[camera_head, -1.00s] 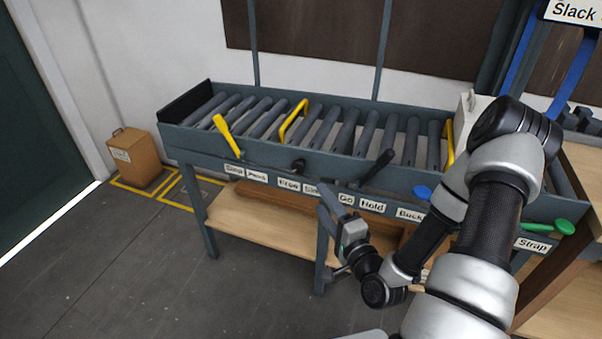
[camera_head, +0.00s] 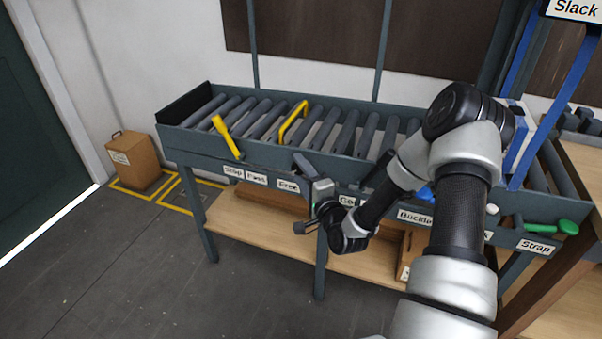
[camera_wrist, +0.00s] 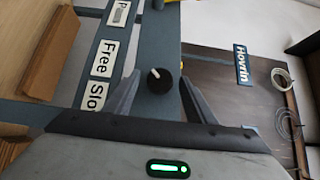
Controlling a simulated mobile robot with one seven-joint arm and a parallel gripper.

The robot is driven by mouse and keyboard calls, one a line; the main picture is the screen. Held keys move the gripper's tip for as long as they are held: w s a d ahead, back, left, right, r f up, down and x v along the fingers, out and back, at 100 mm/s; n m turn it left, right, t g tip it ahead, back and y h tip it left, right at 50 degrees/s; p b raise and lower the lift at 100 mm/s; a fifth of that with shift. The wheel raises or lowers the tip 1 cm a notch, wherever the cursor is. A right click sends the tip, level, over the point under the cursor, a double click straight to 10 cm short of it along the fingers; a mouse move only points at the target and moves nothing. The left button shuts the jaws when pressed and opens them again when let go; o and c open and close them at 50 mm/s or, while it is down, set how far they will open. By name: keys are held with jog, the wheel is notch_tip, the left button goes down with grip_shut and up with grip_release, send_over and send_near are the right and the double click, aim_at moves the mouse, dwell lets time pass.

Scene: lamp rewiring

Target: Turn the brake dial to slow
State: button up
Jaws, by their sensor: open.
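The brake dial (camera_wrist: 163,82) is a small round black knob with a white pointer mark. In the wrist view it sits between my open fingers, with gaps on both sides, and its mark points up and left, towards the Free label (camera_wrist: 107,56). The Slow label (camera_wrist: 97,95) is partly cut by my gripper. In the head view my gripper (camera_head: 302,162) is at the front rail of the conveyor and hides the dial. The Free label shows there too (camera_head: 288,186); the Slow label is hidden.
A yellow lever (camera_head: 226,137) stands left of my gripper, and a yellow hoop (camera_head: 292,122) stands over the rollers behind it. A green knob (camera_head: 567,227) is at the right end. A brown box (camera_head: 132,156) stands on the floor. Floor in front is clear.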

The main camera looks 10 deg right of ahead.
jog(key=c, duration=1)
